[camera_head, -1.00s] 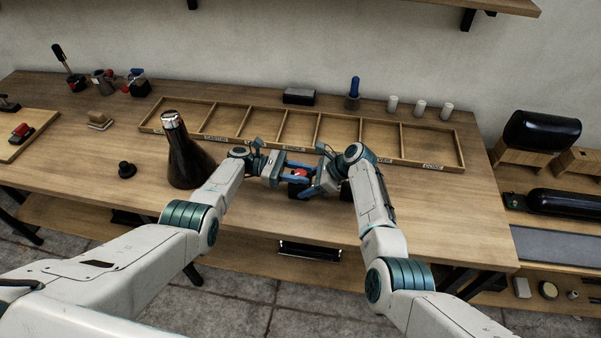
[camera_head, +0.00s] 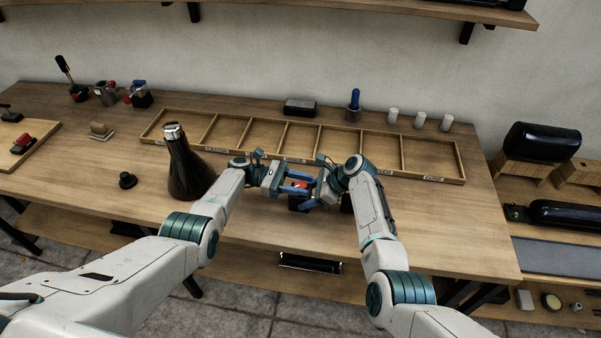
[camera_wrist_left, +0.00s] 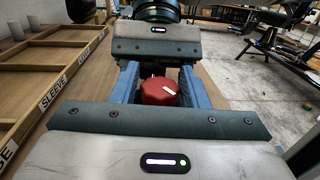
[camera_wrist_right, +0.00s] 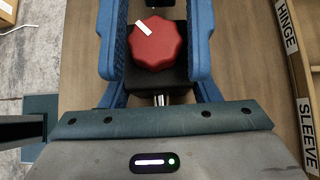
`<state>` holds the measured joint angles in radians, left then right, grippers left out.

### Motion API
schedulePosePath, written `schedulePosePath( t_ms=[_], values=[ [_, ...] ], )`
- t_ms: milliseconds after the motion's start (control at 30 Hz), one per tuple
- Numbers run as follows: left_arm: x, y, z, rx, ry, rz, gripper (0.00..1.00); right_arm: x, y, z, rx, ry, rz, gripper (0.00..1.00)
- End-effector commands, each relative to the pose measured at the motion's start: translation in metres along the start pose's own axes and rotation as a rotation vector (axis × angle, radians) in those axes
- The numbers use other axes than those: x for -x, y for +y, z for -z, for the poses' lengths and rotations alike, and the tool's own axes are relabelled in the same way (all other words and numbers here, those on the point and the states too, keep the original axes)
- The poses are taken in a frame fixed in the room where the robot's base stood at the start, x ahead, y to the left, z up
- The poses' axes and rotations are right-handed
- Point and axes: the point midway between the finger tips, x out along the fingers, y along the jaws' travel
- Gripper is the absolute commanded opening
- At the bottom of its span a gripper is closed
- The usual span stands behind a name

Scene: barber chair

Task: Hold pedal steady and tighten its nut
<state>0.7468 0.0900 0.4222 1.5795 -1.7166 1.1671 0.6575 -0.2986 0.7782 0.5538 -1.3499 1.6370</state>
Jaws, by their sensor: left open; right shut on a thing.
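The red lobed nut (camera_head: 298,184) with a white mark sits over a black block (camera_wrist_right: 158,82), which I take as the pedal, on the workbench. Both show between blue fingers in the right wrist view. The red nut also shows in the left wrist view (camera_wrist_left: 159,92), between the blue fingers. My left gripper (camera_head: 285,187) is open around the nut from the left. My right gripper (camera_head: 316,189) reaches in from the right and is shut on the black block. A short metal stem (camera_wrist_right: 160,99) shows below the block. Finger contact is partly hidden.
A long divided wooden tray (camera_head: 437,181) lies just behind the grippers. A dark bottle (camera_head: 185,170) stands to the left, near my left forearm. Small tools stand along the back. The bench (camera_head: 460,235) is clear at the right front.

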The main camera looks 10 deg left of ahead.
Motion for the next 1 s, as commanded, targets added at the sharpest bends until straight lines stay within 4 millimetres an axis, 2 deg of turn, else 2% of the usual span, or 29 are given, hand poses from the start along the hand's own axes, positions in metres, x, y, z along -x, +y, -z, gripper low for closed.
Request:
schedulePosePath(
  t_ms=[233,500,700,1000],
  values=[
    [0.0,-0.001,-0.021,-0.003,0.001,0.0,0.41,0.001,-0.001,-0.001,0.001,0.0,0.002,0.14],
    [0.001,0.0,-0.064,-0.003,0.002,-0.001,0.41,0.001,-0.001,0.0,0.001,0.0,0.002,0.14],
    [0.001,0.0,-0.087,-0.002,0.001,-0.001,0.41,0.001,-0.001,0.0,0.001,0.0,0.002,0.14],
    [0.001,0.0,-0.095,0.002,0.001,-0.001,0.41,0.001,-0.001,0.0,0.001,0.0,0.002,0.14]
  ],
)
